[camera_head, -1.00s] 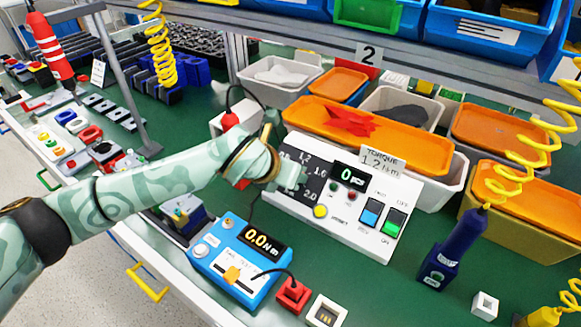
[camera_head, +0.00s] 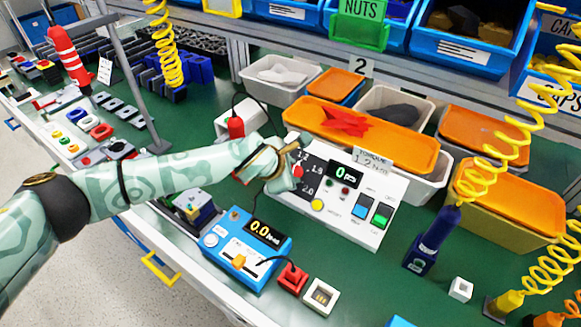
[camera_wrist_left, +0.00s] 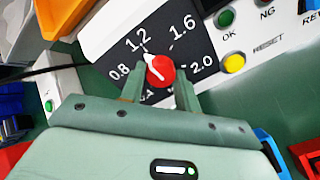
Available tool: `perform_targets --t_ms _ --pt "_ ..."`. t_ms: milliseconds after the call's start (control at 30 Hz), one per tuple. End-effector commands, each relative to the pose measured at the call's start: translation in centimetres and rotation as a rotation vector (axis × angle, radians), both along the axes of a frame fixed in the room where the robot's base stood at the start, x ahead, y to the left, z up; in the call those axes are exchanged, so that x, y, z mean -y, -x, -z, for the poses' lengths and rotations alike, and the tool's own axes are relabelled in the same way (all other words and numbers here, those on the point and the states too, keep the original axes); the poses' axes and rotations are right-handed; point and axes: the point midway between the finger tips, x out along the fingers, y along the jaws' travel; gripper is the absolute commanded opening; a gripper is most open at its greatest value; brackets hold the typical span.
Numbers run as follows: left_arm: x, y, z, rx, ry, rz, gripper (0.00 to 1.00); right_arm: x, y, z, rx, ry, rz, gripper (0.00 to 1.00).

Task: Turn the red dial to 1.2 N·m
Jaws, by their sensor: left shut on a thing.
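The red dial (camera_wrist_left: 162,70) sits on the black scale of the white panel (camera_head: 372,233), with marks 0.8, 1.2, 1.6 and 2.0 readable in the left wrist view. The dial's white pointer line aims up and left, towards the 1.2 mark. My left gripper (camera_wrist_left: 158,82) is shut on the dial, one finger on each side. In the head view the gripper (camera_head: 291,172) covers part of the scale, and a bit of the dial (camera_head: 298,170) shows red. A card (camera_head: 374,158) above the panel reads torque 1.2 N·m. My right gripper is not in view.
A blue tester (camera_head: 240,245) showing 0.0 stands in front of the panel. Orange-lidded bins (camera_head: 360,130) stand behind. The panel has a yellow button (camera_wrist_left: 233,63) and a display (camera_head: 345,175).

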Motion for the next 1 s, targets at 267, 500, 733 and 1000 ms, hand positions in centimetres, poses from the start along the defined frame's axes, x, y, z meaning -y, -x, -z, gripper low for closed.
perform_targets --t_ms 267,500,733,1000 --pt "-0.01 0.06 0.02 0.042 -0.068 0.08 0.09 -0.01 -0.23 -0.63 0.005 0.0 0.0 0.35" --pt "-0.02 0.07 0.12 0.055 -0.088 0.104 0.09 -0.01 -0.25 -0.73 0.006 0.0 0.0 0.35" --pt "-0.02 0.07 0.16 0.056 -0.089 0.105 0.09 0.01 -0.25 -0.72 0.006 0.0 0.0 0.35" --pt "-0.01 0.06 0.11 0.056 -0.089 0.105 0.54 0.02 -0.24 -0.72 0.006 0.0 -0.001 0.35"
